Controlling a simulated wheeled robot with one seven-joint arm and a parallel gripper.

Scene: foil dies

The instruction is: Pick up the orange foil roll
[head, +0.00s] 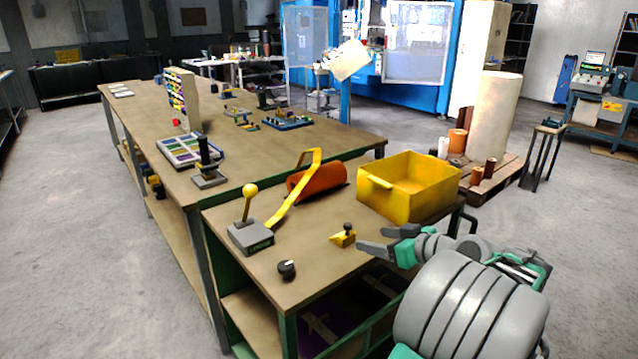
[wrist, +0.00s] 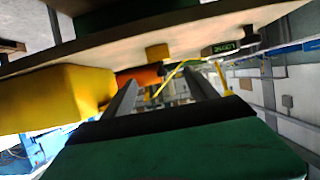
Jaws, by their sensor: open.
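The orange foil roll (head: 318,181) lies on its side on the near workbench, behind a bent yellow arm and left of the yellow bin. In the upside-down wrist view, the orange roll (wrist: 140,75) shows partly, beyond the fingers. My gripper (head: 370,238) is open and empty at the bench's right edge, in front of the bin and apart from the roll. In the wrist view its fingers (wrist: 163,88) stand spread, with the yellow arm showing between them.
The yellow bin (head: 403,205) stands close to the roll's right. A grey base with a yellow-knobbed lever (head: 250,235), a small yellow block (head: 343,238) and a dark knob (head: 287,269) sit on the near bench (head: 310,262). Other rolls stand on a pallet (head: 512,172).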

